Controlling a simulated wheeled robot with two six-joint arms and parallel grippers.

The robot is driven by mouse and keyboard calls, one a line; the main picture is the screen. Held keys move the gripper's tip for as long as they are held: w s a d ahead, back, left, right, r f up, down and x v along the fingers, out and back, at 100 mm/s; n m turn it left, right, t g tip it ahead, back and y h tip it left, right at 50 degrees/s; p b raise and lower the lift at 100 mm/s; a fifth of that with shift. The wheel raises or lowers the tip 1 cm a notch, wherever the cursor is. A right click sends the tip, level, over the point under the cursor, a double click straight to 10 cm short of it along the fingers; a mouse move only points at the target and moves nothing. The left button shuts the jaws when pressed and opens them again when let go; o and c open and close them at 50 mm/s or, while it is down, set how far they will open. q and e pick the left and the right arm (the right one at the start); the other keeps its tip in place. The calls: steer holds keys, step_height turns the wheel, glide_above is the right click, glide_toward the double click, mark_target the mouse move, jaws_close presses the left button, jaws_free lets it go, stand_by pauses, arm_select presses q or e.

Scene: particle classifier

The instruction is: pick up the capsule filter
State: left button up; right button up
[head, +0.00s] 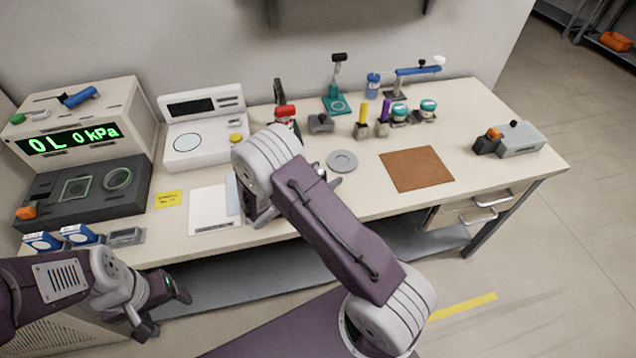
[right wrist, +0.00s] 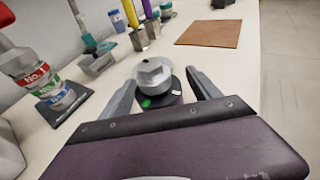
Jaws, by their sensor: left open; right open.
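I cannot tell for sure which thing is the capsule filter. In the right wrist view a silver round part with a faceted top (right wrist: 154,74) stands on a dark base with a green mark, between the fingers of my right gripper (right wrist: 162,84). The fingers are open on either side of it and do not visibly grip it. In the head view my right arm hides most of this gripper, and a grey round disc (head: 343,161) lies just right of it. My left gripper (head: 165,308) is open and empty, below the table's front edge.
Yellow- and purple-handled tools (head: 361,120) stand behind, and a brown mat (head: 416,168) lies to the right. A pressure unit (head: 90,125) and a scale (head: 203,128) occupy the left. The table's right front is fairly clear.

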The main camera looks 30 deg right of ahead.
mark_target(320, 167)
steer(key=shift+w+d+f, duration=0.1)
steer(key=shift+w+d, duration=0.05)
steer(key=shift+d, duration=0.15)
steer(key=shift+a, duration=0.1)
steer(key=c, duration=0.4)
jaws_close()
steer(key=r, duration=0.4)
steer(key=shift+s+r, duration=0.3)
steer(key=shift+r, duration=0.1)
steer(key=s+r+p, duration=0.1)
steer(key=s+r, duration=0.5)
steer(key=s, duration=0.5)
steer(key=shift+a+r, duration=0.15)
